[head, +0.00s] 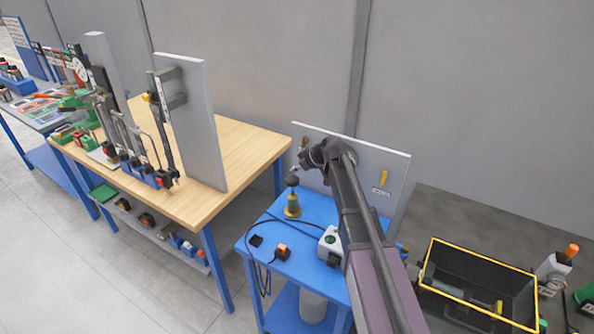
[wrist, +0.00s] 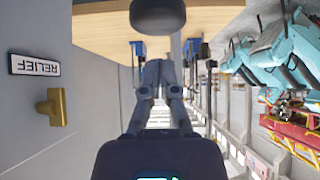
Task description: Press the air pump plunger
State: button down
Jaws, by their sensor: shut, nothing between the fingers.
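The air pump (head: 292,207) stands upright on the small blue table, with a brass body and a round black plunger knob (head: 292,181) on top. My gripper (head: 296,169) is just above the knob, coming in from the right. In the wrist view the picture is upside down; a dark round knob (wrist: 157,14) shows at the top edge, beyond the fingertips (wrist: 160,68). The fingers are together with nothing between them. I cannot tell for sure whether they touch the knob; a gap seems to show.
A board behind carries a yellow handle (head: 384,178) and, in the wrist view, a brass valve (wrist: 52,107) by a RELIEF label (wrist: 34,65). A switch box (head: 331,241) and cables lie on the blue table (head: 310,207). A wooden workbench (head: 240,140) stands left, a black crate (head: 480,258) right.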

aim_at(292, 179)
jog(key=shift+f+b, duration=0.85)
jog(key=shift+f, duration=0.25)
jog(key=shift+f, duration=0.1)
notch_tip(292, 179, down, 6)
jog(key=b, duration=0.5)
jog(key=shift+s+r+b, duration=0.1)
jog(key=shift+r+b, duration=0.1)
jog(key=shift+b, duration=0.2)
jog(key=shift+r, duration=0.2)
notch_tip(292, 179, up, 4)
jog(key=p, duration=0.4)
jog(key=shift+r+p, duration=0.1)
jog(key=shift+p, duration=0.2)
jog(key=p+v, duration=0.6)
jog(key=v, duration=0.3)
jog(key=shift+d+r+p, duration=0.2)
jog(key=shift+d+p, duration=0.15)
jog(key=shift+p, duration=0.05)
jog(key=shift+s+r, duration=0.1)
dwell(0.3)
notch_tip(292, 179, up, 5)
jog(key=p, duration=0.5)
jog(key=shift+r, duration=0.2)
